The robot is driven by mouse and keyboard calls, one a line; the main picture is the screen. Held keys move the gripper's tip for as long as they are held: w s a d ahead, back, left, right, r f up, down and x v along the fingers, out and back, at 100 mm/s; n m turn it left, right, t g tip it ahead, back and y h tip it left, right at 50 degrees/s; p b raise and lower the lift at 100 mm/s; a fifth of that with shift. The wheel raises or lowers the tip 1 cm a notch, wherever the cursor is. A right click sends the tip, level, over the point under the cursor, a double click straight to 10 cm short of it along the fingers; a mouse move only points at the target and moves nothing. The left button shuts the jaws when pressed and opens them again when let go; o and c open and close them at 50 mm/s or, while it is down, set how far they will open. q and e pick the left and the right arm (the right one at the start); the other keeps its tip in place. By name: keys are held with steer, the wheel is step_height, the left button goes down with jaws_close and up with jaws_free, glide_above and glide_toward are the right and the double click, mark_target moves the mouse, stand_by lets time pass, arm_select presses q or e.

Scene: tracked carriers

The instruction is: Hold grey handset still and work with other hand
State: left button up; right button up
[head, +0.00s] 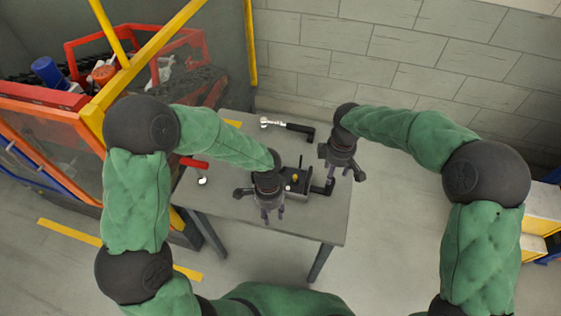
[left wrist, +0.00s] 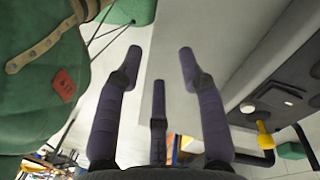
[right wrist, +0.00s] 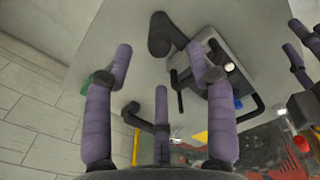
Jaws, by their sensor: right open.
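The grey handset, which I take to be the dark grey box with a yellow knob (head: 299,180), lies on the table between my grippers. In the left wrist view a dark box with a yellow knob (left wrist: 278,97) is at the right, outside the fingers. In the right wrist view a grey box (right wrist: 205,55) with a black handle lies beyond the fingers. My left gripper (head: 268,212) is open and empty, left of the box over the table's front. My right gripper (head: 341,172) is open at the box's right, near a black grip (head: 329,187); contact is unclear.
A silver and black tool (head: 288,126) lies at the table's back. A red-handled item (head: 195,163) lies at its left. The grey table (head: 310,226) is bare at the front right. An orange and yellow frame (head: 95,115) stands to the left, a block wall (head: 400,45) behind.

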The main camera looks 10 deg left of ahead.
mark_target(329, 187)
steer(key=shift+f, duration=0.7)
arm_select(q)
steer(key=w+r+n+t, duration=0.2)
steer(key=w+r+t, duration=0.1)
steer(key=w+r, duration=0.7)
steer(key=shift+w+d+r+n, duration=0.15)
steer(key=shift+w+d+n, duration=0.3)
steer(key=shift+w, duration=0.75)
arm_select(e)
step_height(329, 187, down, 10)
steer(key=shift+r, duration=0.25)
jaws_close()
arm_select(q)
jaws_close()
steer(key=r+n, duration=0.1)
steer(key=n, duration=0.1)
steer(key=s+r+n+t, duration=0.1)
steer(key=r+n, duration=0.1)
steer(key=n, duration=0.1)
steer(key=s+r+n+t, duration=0.1)
steer(key=r+n, duration=0.1)
steer(key=shift+s+a, duration=0.25)
steer(key=shift+a, duration=0.1)
